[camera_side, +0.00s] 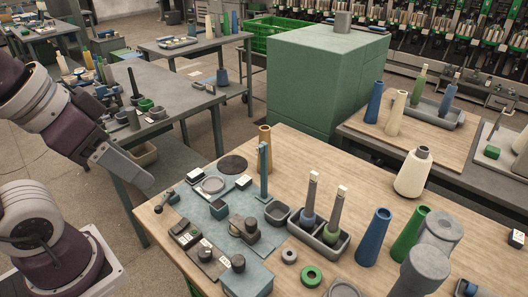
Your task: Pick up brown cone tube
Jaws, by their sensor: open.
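My gripper (136,180) is at the left, in the air near the left edge of the table, pointing down and to the right. It is open and empty, seen from the side. It is well apart from the brown tube, to its left.
A teal mat (217,200) with small fittings lies between my gripper and the tube. A grey tray (330,242) holds two tubes. Blue (373,237) and green (410,233) cones stand at the right. A large green box (325,75) stands behind the table.

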